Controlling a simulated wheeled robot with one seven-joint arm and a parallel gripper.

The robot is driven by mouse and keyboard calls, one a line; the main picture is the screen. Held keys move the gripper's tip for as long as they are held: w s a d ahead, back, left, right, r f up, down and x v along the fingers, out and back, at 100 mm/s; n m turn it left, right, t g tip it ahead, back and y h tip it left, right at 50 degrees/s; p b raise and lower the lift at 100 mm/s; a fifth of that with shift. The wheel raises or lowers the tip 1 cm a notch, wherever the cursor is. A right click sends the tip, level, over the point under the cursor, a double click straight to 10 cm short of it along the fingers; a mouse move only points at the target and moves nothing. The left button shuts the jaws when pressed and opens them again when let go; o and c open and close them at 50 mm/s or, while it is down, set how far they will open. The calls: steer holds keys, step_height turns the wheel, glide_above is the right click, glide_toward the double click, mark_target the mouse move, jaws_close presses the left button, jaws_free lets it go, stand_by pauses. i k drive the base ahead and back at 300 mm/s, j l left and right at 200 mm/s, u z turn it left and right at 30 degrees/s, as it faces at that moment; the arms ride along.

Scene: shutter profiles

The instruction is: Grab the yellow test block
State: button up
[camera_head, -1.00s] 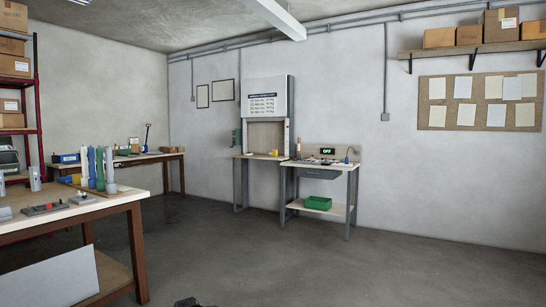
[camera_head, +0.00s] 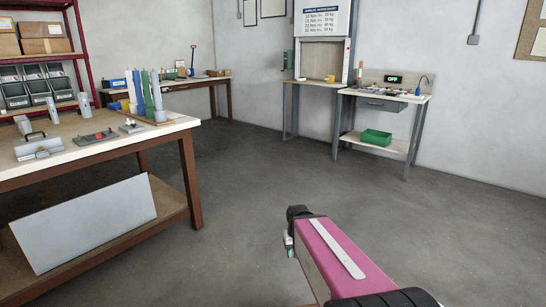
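My gripper's fingers cannot be made out.
A large workbench (camera_head: 170,124) with tubes and metal fixtures stands on the left, a grey panel (camera_head: 85,222) leaning below it. A side table (camera_head: 413,97) with an "OFF" display and a green bin (camera_head: 376,138) stands right of the cabinet. The floor (camera_head: 250,170) between is clear.

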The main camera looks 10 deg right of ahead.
mark_target(330, 77)
steer(key=i+z, duration=0.4)
steer(key=i, duration=3.85)
